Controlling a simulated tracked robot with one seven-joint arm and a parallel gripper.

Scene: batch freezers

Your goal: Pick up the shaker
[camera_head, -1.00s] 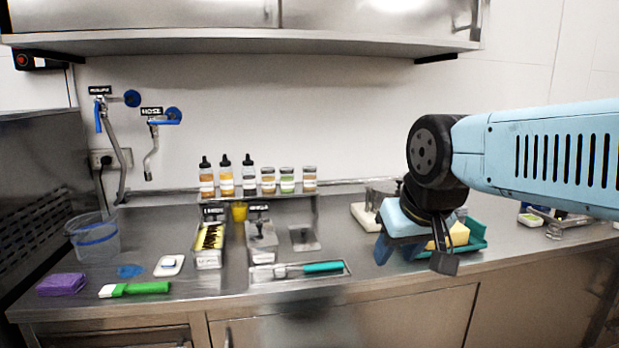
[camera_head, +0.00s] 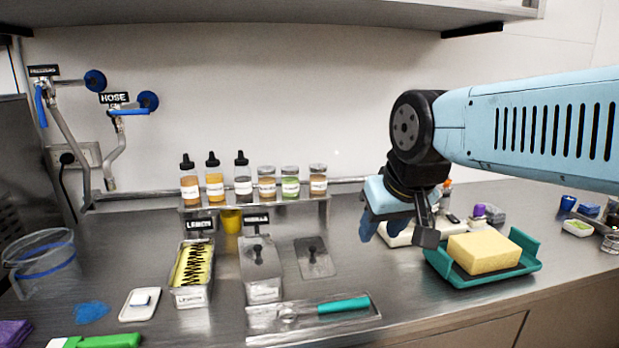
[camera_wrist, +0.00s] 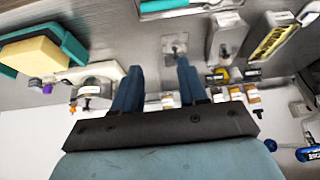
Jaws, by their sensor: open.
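I cannot tell for certain which thing is the shaker. Small jars with metal lids stand on a raised rack (camera_head: 255,204) at the back of the counter: a brown one (camera_head: 267,184), a green one (camera_head: 290,184) and an orange-brown one (camera_head: 318,181). Dropper bottles (camera_head: 215,182) stand to their left. My gripper (camera_head: 383,226) is open and empty, in the air to the right of the rack.
A lemon tub (camera_head: 193,298) and a vanilla tub (camera_head: 262,290) stand before the rack. A teal-handled tool (camera_head: 343,304) lies in a front tray (camera_head: 367,320).

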